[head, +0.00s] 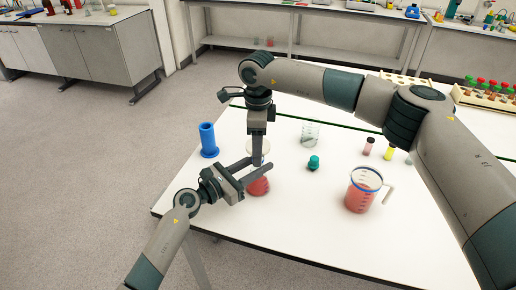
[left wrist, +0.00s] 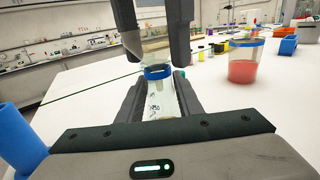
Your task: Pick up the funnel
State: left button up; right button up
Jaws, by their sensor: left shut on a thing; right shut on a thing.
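My left gripper (head: 250,172) is shut on a clear bottle with red liquid (head: 258,187) near the table's front left. The bottle stands upright between the fingers. Its blue neck ring (left wrist: 157,72) shows in the left wrist view. My right gripper (head: 257,163) reaches down from above and is shut on a pale, translucent funnel (left wrist: 152,50). The funnel is directly over the bottle's mouth. In the head view the funnel (head: 265,146) is largely hidden behind my right gripper.
A blue cylinder (head: 208,141) stands left of the bottle. A teal cap (head: 314,162), a clear beaker (head: 310,133) and a jug of red liquid (head: 361,193) stand to the right. Small vials (head: 388,153) and tube racks (head: 486,98) are farther right. The front right table is clear.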

jog(key=shift+r, duration=0.25)
jog(key=shift+r, duration=4.65)
jog(key=shift+r, duration=0.1)
pick_arm(q)
jog(key=o, duration=1.3)
